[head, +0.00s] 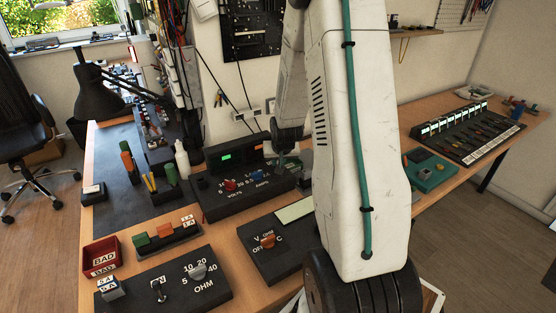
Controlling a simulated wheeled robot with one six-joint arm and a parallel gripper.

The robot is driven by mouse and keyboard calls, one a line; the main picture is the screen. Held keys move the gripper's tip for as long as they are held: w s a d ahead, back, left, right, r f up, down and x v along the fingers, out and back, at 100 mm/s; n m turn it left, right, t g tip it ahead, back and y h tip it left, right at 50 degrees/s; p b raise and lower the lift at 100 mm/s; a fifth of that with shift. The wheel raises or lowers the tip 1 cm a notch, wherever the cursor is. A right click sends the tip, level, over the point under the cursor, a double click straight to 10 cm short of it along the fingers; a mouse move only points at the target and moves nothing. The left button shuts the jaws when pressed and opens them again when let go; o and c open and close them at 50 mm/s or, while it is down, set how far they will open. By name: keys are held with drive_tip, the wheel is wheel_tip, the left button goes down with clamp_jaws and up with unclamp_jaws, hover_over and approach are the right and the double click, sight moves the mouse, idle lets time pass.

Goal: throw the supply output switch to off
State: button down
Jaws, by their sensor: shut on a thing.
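The bench supply (218,207) is a dark box with a lit green display, a red volts knob (230,185) and a blue amps knob (256,175). It stands near the middle of the bench. My gripper (285,161) comes down at the right end of the supply's panel, right of the amps knob. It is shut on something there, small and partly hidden. The supply output switch cannot be made out apart from the gripper; its lever position is hidden.
My arm covers the bench's middle right. In front are a meter with an orange knob (267,241) and an ohm box (184,292) with a lever. A red BAD bin (101,257) stands left, a white bottle (182,160) behind. A slider panel (468,132) lies far right.

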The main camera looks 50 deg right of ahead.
drive_tip(key=shift+s+a+f+m+t+h, duration=0.2)
drive_tip(key=shift+s+t+h, duration=0.2)
drive_tip(key=shift+t, duration=0.65)
drive_tip(key=shift+s+a+f+m+t+h, duration=0.15)
drive_tip(key=shift+s+t+h, duration=0.25)
drive_tip(key=shift+t, duration=0.65)
drive_tip(key=shift+s+d, duration=0.1)
drive_tip(key=c, duration=1.4)
unclamp_jaws()
drive_tip(key=shift+r, duration=0.15)
